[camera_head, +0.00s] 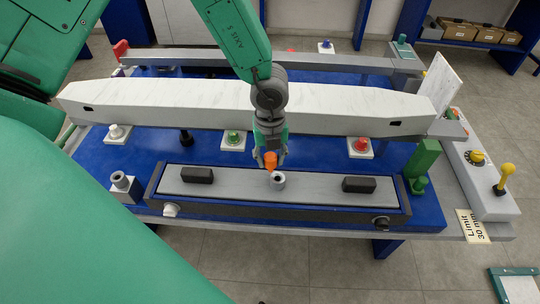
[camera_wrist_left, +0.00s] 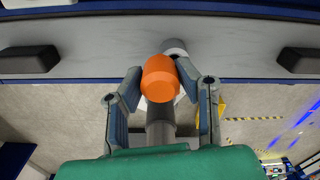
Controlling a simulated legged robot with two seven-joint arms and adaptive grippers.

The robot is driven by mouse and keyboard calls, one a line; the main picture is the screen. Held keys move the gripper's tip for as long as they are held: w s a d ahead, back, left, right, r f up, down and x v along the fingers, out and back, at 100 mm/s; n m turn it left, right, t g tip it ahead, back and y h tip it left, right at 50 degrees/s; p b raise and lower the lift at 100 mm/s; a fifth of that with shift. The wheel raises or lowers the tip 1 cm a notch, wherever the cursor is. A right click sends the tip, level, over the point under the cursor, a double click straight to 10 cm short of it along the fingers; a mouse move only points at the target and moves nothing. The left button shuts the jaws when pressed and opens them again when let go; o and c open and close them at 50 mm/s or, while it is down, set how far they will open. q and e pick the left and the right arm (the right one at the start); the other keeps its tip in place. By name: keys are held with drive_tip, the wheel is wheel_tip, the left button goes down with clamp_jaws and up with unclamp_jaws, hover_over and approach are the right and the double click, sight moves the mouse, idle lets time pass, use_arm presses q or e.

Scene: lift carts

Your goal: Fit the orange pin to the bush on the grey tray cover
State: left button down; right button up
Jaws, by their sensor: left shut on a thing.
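The orange pin (camera_head: 270,160) is held between the fingers of my left gripper (camera_head: 270,154), which hangs from above near the middle of the grey tray cover (camera_head: 320,188). In the left wrist view, the orange pin (camera_wrist_left: 160,78) sits between the two fingertips of my left gripper (camera_wrist_left: 160,88). The bush (camera_head: 278,180), a short grey ring with a dark hole, stands on the cover just below and slightly right of the pin. In the left wrist view the bush (camera_wrist_left: 174,47) is partly hidden behind the pin. The pin appears apart from the bush. My right gripper is not in view.
Two dark handles, left (camera_head: 197,175) and right (camera_head: 359,185), stand on the cover. A long white beam (camera_head: 170,105) lies behind the gripper. A green block (camera_head: 423,158) is at the right, and a grey bush on a block (camera_head: 121,181) at the left.

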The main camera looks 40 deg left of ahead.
use_arm(q)
drive_tip(key=shift+d+r, duration=0.1)
drive_tip(key=shift+d, duration=1.3)
drive_tip(key=shift+d+r, duration=0.15)
drive_tip(key=shift+d, duration=0.25)
drive_tip(key=shift+a, duration=1.1)
drive_tip(key=shift+d, duration=0.25)
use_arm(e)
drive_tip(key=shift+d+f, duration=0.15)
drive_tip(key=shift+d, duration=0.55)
